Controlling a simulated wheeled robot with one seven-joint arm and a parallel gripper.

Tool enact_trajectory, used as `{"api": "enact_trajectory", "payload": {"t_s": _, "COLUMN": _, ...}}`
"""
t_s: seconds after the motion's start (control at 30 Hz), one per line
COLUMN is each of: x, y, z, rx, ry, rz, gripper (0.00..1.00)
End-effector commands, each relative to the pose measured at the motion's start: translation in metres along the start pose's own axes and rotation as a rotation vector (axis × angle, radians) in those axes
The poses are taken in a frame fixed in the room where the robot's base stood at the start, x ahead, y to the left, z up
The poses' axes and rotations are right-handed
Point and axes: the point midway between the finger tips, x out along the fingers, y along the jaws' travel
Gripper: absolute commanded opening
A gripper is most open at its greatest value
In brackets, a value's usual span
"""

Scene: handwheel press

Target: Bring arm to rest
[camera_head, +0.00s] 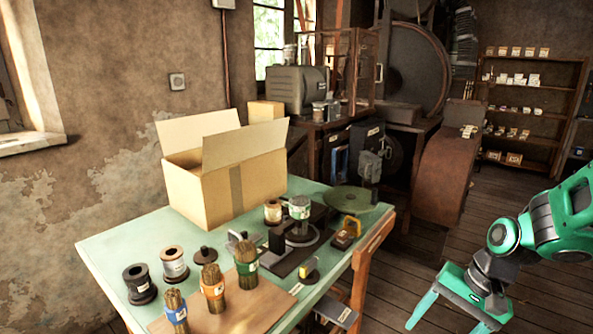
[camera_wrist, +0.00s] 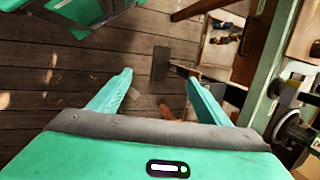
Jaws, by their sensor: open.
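My green arm reaches in from the right in the head view, and my gripper (camera_head: 446,322) hangs low over the wooden floor, to the right of the table (camera_head: 110,243). Its two fingers are spread apart and point down. The gripper touches nothing that I can see.
The green-topped table holds an open cardboard box (camera_head: 231,190), spools, several bundled brushes (camera_head: 213,288) and a small press-like device (camera_head: 283,262). In the wrist view the table's edge and leg are at right.

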Motion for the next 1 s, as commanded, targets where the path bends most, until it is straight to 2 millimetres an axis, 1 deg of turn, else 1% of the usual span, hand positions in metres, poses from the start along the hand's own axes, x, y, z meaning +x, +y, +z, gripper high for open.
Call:
{"api": "enact_trajectory", "payload": {"t_s": 0.03, "x": -0.014, "y": 0.013, "z": 0.0, "rx": -0.021, "ry": 0.032, "rz": 0.037, "gripper": 0.7}}
{"api": "enact_trajectory", "payload": {"t_s": 0.17, "x": -0.047, "y": 0.05, "z": 0.006, "rx": -0.06, "ry": 0.085, "rz": 0.135, "gripper": 0.7}}
{"api": "enact_trajectory", "payload": {"t_s": 0.3, "x": -0.082, "y": 0.088, "z": 0.02, "rx": -0.08, "ry": 0.12, "rz": 0.216, "gripper": 0.7}}
{"api": "enact_trajectory", "payload": {"t_s": 0.4, "x": -0.102, "y": 0.111, "z": 0.034, "rx": -0.086, "ry": 0.132, "rz": 0.253, "gripper": 0.7}}
{"api": "enact_trajectory", "payload": {"t_s": 0.5, "x": -0.117, "y": 0.129, "z": 0.048, "rx": -0.085, "ry": 0.134, "rz": 0.275, "gripper": 0.7}}
{"api": "enact_trajectory", "payload": {"t_s": 0.6, "x": -0.126, "y": 0.141, "z": 0.058, "rx": -0.083, "ry": 0.133, "rz": 0.285, "gripper": 0.7}}
{"api": "enact_trajectory", "payload": {"t_s": 0.7, "x": -0.131, "y": 0.148, "z": 0.063, "rx": -0.082, "ry": 0.129, "rz": 0.289, "gripper": 0.7}}
{"api": "enact_trajectory", "payload": {"t_s": 0.93, "x": -0.132, "y": 0.15, "z": 0.065, "rx": -0.081, "ry": 0.128, "rz": 0.291, "gripper": 0.7}}
{"api": "enact_trajectory", "payload": {"t_s": 0.97, "x": -0.132, "y": 0.149, "z": 0.065, "rx": -0.081, "ry": 0.128, "rz": 0.29, "gripper": 0.66}}
{"api": "enact_trajectory", "payload": {"t_s": 1.0, "x": -0.132, "y": 0.149, "z": 0.065, "rx": -0.081, "ry": 0.128, "rz": 0.29, "gripper": 0.56}}
